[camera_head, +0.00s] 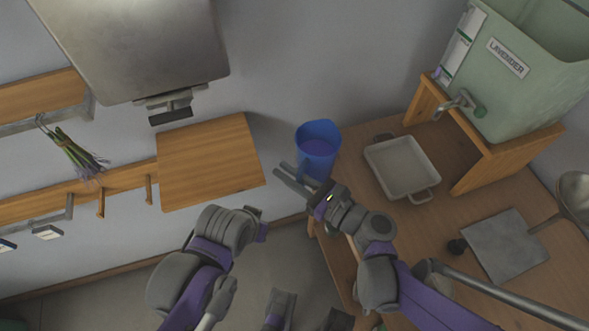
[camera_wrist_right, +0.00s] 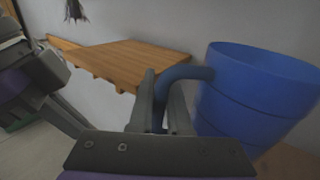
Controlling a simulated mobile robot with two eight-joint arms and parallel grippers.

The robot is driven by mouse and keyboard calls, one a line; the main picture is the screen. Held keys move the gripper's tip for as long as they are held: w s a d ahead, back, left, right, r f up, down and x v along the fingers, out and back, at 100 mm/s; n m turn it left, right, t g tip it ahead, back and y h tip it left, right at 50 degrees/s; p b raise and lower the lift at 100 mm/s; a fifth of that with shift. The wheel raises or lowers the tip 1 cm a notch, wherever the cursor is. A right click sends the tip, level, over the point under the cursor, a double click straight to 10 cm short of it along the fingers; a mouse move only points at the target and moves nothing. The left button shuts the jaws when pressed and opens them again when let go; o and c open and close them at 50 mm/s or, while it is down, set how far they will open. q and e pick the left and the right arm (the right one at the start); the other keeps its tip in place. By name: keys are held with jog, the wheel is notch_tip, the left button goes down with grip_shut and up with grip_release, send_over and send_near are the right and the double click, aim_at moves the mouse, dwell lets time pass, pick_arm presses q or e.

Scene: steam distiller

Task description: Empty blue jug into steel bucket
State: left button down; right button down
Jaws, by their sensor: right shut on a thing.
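My right gripper (camera_head: 296,178) is shut on the jug's handle. In the right wrist view the jug (camera_wrist_right: 258,92) stands to the right of my right gripper (camera_wrist_right: 161,105), its curved handle between the fingers. Whether the jug rests on the counter or is held above it, I cannot tell. My left arm (camera_head: 215,245) is at the lower left; its fingers are not clear. I see no steel bucket that I can make out.
A white tray (camera_head: 402,168) sits on the counter (camera_head: 440,215) right of the jug. A green lavender tank (camera_head: 520,80) with a tap stands on a wooden stand behind. A wooden shelf board (camera_head: 209,162) is left of the jug. A grey slab (camera_head: 505,246) lies at the right.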

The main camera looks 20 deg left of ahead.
aim_at(252, 184)
pick_arm(q)
jog(key=shift+f+b, duration=0.35)
pick_arm(e)
jog(key=shift+s+a, duration=0.85)
jog(key=shift+a, duration=0.2)
jog(key=shift+s+a, duration=0.8)
jog(key=shift+a, duration=0.25)
jog(key=shift+s+a, duration=0.85)
jog(key=shift+a, duration=0.2)
jog(key=shift+r, duration=0.1)
